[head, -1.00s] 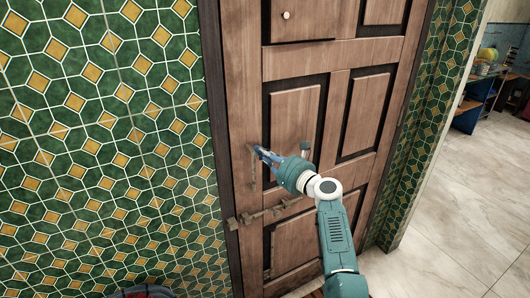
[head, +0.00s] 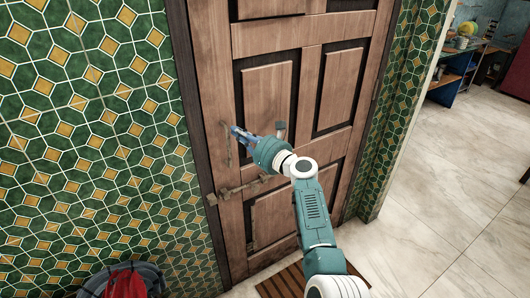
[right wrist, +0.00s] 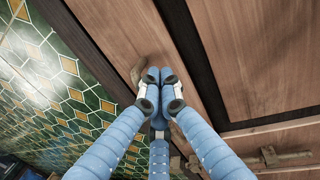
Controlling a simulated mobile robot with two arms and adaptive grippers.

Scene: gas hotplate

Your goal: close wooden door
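The wooden door (head: 340,85) stands in the middle of the head view and looks flush with its dark frame (head: 194,110). It also fills much of the right wrist view (right wrist: 102,38). Its upright handle (head: 227,148) is near the left edge. My right gripper (head: 236,131) is at the door face beside the handle. In the right wrist view its blue fingers (right wrist: 153,76) are together at the tips, with the handle (right wrist: 137,74) just to their left, partly hidden. I cannot tell whether they touch it. My left gripper is not in view.
A metal bolt (head: 240,189) sits below the handle. Green tiled wall (head: 90,150) lies left of the door. A slatted wooden mat (head: 290,281) lies at its foot. A grey and red object (head: 125,284) is at the bottom left. Pale floor (head: 440,190) is open at right.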

